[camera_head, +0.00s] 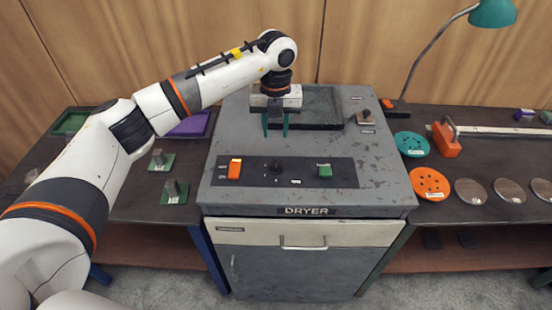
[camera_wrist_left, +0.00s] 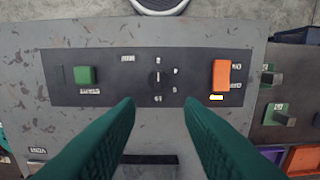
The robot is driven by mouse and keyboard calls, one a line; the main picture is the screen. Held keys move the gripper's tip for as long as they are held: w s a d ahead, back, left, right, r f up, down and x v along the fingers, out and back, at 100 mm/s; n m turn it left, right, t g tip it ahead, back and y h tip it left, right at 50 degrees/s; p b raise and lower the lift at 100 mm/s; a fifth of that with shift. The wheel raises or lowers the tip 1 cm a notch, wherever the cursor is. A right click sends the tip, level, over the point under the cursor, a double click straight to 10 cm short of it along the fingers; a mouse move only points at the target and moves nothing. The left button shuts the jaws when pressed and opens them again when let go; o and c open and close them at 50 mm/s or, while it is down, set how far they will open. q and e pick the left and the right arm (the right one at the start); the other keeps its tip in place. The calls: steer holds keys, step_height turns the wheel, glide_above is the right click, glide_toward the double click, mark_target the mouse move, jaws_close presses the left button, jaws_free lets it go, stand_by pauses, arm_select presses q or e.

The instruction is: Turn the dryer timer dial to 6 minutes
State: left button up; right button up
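The dryer timer dial (camera_head: 276,167) is a small black knob in the middle of the dark control panel on the grey dryer top. In the left wrist view the dial (camera_wrist_left: 156,80) sits above the gap between the fingertips, with small white marks around it. A light line shows on the knob; the numbers are too small to read surely. My left gripper (camera_head: 276,129) points down over the dryer top, behind the panel, open and empty. Its green fingers (camera_wrist_left: 160,108) are apart and do not touch the dial. My right gripper is not in view.
An orange switch (camera_head: 235,169) and a green button (camera_head: 324,171) flank the dial. A dark recessed tray (camera_head: 322,107) lies behind, and a small knob block (camera_head: 366,117) stands at right. Side benches hold orange and teal discs, metal discs and a green lamp (camera_head: 492,13).

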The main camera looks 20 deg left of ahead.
mark_target(276, 163)
arm_select(q)
step_height(276, 163, down, 10)
steer(key=p, duration=0.4)
steer(key=shift+d+f+p, duration=0.1)
steer(key=shift+f+p, duration=0.2)
steer(key=shift+f, duration=0.55)
jaws_close()
